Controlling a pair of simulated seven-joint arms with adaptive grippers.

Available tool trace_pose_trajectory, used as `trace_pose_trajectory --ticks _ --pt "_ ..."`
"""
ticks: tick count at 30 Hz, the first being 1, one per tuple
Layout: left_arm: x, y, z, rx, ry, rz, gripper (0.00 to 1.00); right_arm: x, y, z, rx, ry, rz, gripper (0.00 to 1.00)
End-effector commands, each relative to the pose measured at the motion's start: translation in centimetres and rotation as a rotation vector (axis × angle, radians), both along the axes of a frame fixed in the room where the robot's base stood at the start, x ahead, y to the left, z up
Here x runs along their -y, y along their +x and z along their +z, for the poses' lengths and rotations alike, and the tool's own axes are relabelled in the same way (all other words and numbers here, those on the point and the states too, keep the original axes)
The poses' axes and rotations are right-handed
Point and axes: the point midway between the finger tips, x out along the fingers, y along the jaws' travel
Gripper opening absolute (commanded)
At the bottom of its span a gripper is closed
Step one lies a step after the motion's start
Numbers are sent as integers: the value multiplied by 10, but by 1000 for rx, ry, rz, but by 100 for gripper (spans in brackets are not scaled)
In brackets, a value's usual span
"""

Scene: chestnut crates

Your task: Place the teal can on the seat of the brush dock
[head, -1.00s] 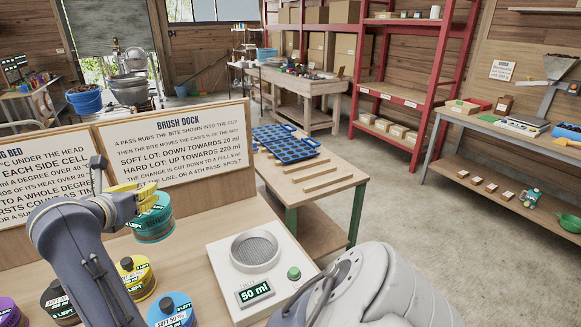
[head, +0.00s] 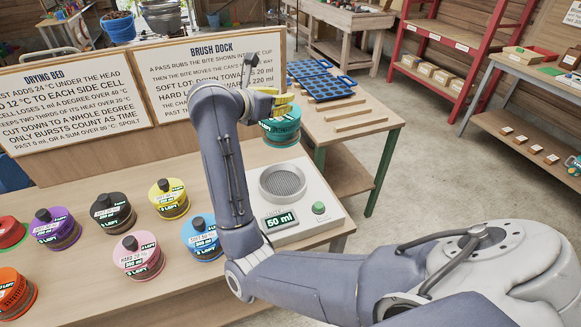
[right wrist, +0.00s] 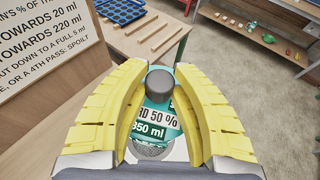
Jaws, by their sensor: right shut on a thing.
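The teal can (head: 281,130) hangs in the air over the far side of the brush dock (head: 325,196), apart from it. The dock is a white box with a round mesh seat (head: 283,183), a green button and a display reading 50 ml. The seat looks empty. My right gripper (head: 284,104) has yellow fingers, shut on the can's dark knob (right wrist: 160,84). In the right wrist view the can's label reads "RD 50 %" and 350 ml, and part of the mesh shows below it. My left gripper is not in view.
Several other cans stand on the bench left of the dock; the blue one (head: 203,237) is nearest, with yellow (head: 169,199) and pink (head: 139,255) beyond. The brush dock sign (head: 222,70) stands behind. A side table (head: 350,100) holds a blue tray (head: 322,80).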

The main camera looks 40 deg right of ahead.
Motion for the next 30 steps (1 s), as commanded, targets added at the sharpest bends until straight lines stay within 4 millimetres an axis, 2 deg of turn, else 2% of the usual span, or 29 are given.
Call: trace_pose_trajectory --ticks 12,18,22,30 --pt "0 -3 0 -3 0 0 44 1 -1 -87 -5 -6 -1 0" --pt "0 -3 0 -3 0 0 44 1 -1 -121 -3 -4 -1 0" --pt "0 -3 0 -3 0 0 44 1 0 -135 -2 -4 0 0" --pt "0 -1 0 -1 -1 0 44 1 0 -149 -2 -3 0 0"
